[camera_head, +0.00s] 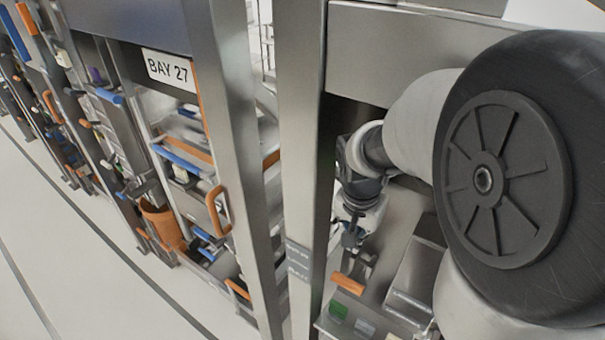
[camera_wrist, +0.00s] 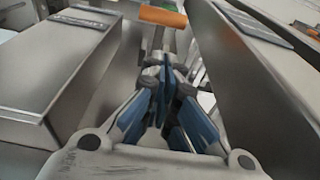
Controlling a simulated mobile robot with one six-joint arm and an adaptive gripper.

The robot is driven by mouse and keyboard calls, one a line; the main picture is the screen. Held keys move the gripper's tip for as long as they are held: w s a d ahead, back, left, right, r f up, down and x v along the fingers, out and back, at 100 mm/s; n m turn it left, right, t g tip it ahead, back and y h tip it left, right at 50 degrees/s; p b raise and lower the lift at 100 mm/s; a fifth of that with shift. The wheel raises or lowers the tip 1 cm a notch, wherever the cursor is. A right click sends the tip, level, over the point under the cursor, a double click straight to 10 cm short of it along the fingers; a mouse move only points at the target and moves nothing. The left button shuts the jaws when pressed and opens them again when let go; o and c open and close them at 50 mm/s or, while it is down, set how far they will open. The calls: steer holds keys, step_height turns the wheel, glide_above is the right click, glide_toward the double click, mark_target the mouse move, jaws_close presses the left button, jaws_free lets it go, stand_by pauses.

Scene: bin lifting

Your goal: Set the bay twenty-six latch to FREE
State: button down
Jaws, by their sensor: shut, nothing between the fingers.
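An orange-handled lever (camera_head: 348,283) sits low in the bay at the right of the head view, whose number I cannot read. I take it for the latch. A green patch (camera_head: 338,310) and a pale patch (camera_head: 365,327) lie just below it. In the wrist view an orange bar (camera_wrist: 162,16) shows ahead, beyond the fingertips. My gripper (camera_head: 352,238) is inside this bay, above the orange handle and apart from it. In the wrist view my gripper (camera_wrist: 166,72) has its blue-padded fingers together, holding nothing. The latch's marking is not readable.
A steel post (camera_head: 300,130) bounds the bay on the left. The neighbouring bay has a "BAY 27" sign (camera_head: 167,70) and an orange bucket (camera_head: 162,224). The floor (camera_head: 90,270) is clear.

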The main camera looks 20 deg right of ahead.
steer(key=b, duration=0.1)
glide_above(350, 275)
steer(key=f, duration=1.1)
steer(key=shift+s+a+f, duration=0.1)
steer(key=shift+s+a, duration=0.2)
steer(key=shift+s+a+f, duration=0.1)
steer(key=shift+f, duration=0.35)
steer(key=shift+f+b, duration=0.1)
steer(key=shift+b, duration=0.35)
